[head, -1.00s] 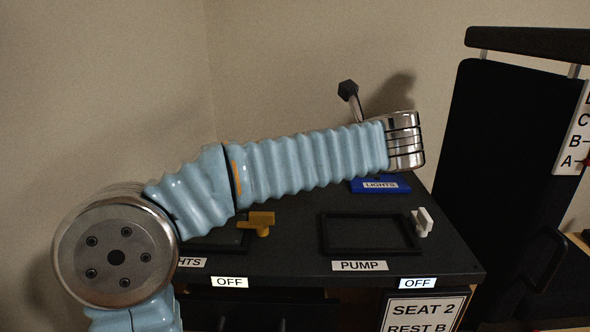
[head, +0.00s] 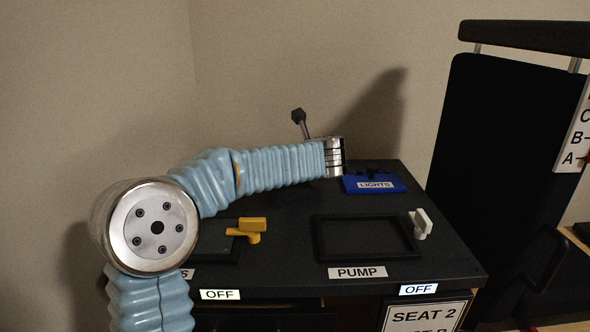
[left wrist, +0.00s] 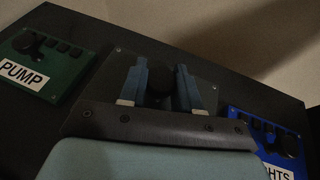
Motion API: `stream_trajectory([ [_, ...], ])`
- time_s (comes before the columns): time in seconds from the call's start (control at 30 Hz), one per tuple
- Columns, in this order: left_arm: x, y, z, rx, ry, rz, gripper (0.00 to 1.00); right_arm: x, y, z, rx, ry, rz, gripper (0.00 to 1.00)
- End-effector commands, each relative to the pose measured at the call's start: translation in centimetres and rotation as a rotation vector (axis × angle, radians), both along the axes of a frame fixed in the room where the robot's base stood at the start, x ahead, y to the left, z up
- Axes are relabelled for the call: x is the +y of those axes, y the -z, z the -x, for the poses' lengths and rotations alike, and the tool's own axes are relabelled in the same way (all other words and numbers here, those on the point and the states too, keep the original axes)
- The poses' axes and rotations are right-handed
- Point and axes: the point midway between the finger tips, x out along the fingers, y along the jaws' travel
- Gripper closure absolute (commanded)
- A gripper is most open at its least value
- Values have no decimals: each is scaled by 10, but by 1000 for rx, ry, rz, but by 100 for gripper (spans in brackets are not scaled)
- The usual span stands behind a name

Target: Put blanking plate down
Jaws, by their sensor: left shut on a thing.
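The blanking plate (left wrist: 207,82) is a dark grey plate with screw heads near its edge and a round black knob. In the left wrist view it is over the black desktop, between a green and a blue panel. My left gripper (left wrist: 160,74) has its blue-grey fingers on either side of the knob, shut on it. I cannot tell whether the plate touches the desktop. In the head view my left arm reaches over the back of the desk; its fingers and the plate are hidden there. My right gripper is not in view.
The blue LIGHTS panel (head: 391,184) lies at the back right of the desk, close to my left wrist. The green PUMP panel (left wrist: 45,65) lies on the other side. An empty-looking PUMP frame (head: 320,241), a white lever (head: 421,223) and a yellow lever (head: 246,229) are in front.

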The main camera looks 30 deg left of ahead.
Motion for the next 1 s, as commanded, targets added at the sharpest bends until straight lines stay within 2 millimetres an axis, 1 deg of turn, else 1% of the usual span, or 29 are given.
stream_trajectory([
  [0.1,7,14,-5,5,-1,0,100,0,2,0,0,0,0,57],
  [0.23,5,36,-4,5,1,-1,100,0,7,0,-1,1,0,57],
  [0.3,5,39,-4,1,0,0,100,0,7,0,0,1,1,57],
  [0.5,5,38,-4,0,0,0,100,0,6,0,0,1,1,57],
  [0.6,5,42,-4,1,0,-1,100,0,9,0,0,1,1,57],
  [0.63,5,42,-4,1,0,0,66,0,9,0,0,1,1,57],
  [0.7,5,41,-4,1,0,0,55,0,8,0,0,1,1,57],
  [0.8,5,41,-4,1,0,0,42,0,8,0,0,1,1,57],
  [1.0,5,41,-4,1,0,0,42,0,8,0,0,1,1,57],
])
